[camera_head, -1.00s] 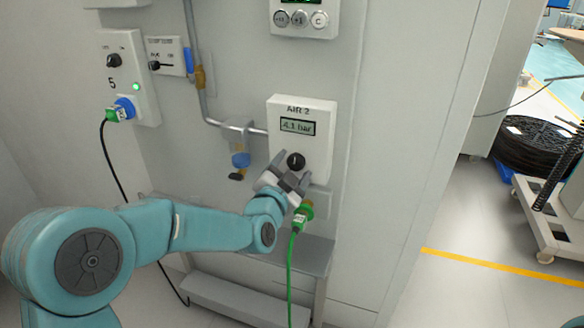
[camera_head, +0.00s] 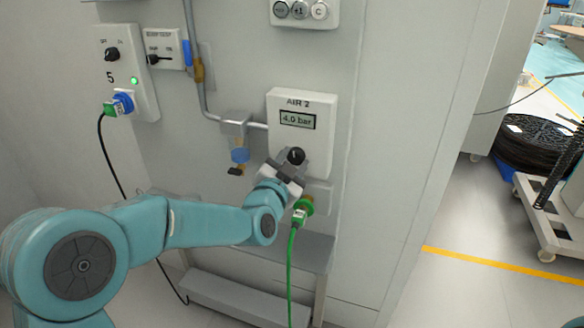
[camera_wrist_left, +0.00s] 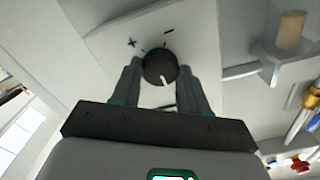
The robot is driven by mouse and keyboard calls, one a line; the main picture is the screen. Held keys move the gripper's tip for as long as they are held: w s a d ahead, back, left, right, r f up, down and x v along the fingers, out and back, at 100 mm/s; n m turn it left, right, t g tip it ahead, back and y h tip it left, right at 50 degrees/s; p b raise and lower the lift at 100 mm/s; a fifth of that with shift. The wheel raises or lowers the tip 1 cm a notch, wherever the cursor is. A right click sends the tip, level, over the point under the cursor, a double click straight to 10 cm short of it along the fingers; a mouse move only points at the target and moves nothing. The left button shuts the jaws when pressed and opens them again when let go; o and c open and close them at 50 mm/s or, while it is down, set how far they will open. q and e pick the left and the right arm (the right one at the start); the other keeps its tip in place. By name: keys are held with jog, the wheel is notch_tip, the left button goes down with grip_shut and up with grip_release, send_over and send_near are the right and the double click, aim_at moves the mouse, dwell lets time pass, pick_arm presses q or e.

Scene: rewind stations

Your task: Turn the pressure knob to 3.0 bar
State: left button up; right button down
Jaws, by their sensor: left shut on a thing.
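The black pressure knob (camera_head: 296,156) sits on the lower front of the white AIR 2 box (camera_head: 318,145). The box's display (camera_head: 297,120) reads 4.0 bar. My left gripper (camera_head: 287,165) is shut on the knob. In the left wrist view the knob (camera_wrist_left: 160,67) sits between the two fingers of my left gripper (camera_wrist_left: 158,75), with plus and minus marks on the panel beyond it. The knob's white pointer line shows toward the gripper side. My right gripper is not in view.
A green plug with a green hose (camera_head: 300,212) hangs just below the box. A blue-handled valve (camera_head: 239,156) on a pipe is to the left. A socket panel with a switch and plug (camera_head: 127,70) is further left. A metal ledge (camera_head: 315,255) lies below.

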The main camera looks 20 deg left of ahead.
pick_arm(q)
jog(key=n+b, duration=0.3)
jog(key=shift+f, duration=0.25)
jog(key=shift+r+n+b, duration=0.15)
jog(key=shift+n+b, duration=1.3)
jog(key=shift+n, duration=0.25)
jog(key=o, duration=1.1)
jog(key=shift+c, duration=0.2)
jog(key=shift+s+r, duration=0.1)
jog(key=s, duration=1.6)
jog(key=shift+a+p, duration=0.3)
jog(key=shift+p, duration=0.15)
